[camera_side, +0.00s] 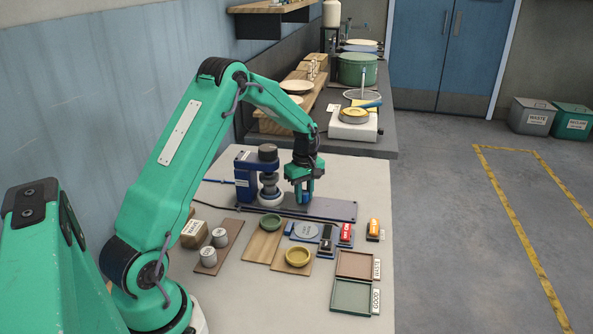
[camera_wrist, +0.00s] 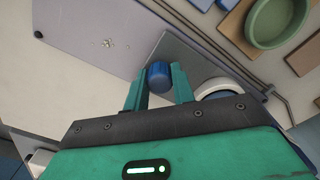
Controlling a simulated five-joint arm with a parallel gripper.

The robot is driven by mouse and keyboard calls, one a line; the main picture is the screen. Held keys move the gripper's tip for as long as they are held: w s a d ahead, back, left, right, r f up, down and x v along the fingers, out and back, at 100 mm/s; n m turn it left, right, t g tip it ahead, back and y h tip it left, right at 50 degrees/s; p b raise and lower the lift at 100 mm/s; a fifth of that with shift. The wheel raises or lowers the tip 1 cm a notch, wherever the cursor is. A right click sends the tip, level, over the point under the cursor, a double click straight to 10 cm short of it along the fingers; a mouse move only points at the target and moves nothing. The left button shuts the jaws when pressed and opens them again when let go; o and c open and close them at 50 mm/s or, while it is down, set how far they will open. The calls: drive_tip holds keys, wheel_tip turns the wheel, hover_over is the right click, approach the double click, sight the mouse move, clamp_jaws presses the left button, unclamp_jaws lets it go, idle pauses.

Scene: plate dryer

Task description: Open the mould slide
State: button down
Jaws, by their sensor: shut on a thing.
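A dark blue press (camera_side: 246,176) stands on a long dark base plate (camera_side: 335,209) on the table. My gripper (camera_side: 304,198) is low over the base plate, just right of that part. In the wrist view my gripper (camera_wrist: 160,88) has its two green fingers on either side of a blue knob (camera_wrist: 159,73), shut on it. The white part's rim (camera_wrist: 216,86) shows right of the fingers, partly hidden by my gripper. The knob's link to the slide is hidden.
In front are a green bowl (camera_side: 271,221), a yellow bowl (camera_side: 298,256), two grey cylinders (camera_side: 209,256), red and orange labelled items (camera_side: 346,231), and brown and green trays (camera_side: 358,265).

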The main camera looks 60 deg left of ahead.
drive_tip(key=w+d, duration=0.9)
drive_tip(key=shift+w, duration=0.1)
drive_tip(key=c, duration=1.2)
unclamp_jaws()
drive_tip(key=shift+o, duration=0.2)
drive_tip(key=shift+r, duration=0.1)
wheel_tip(320, 180, up, 8)
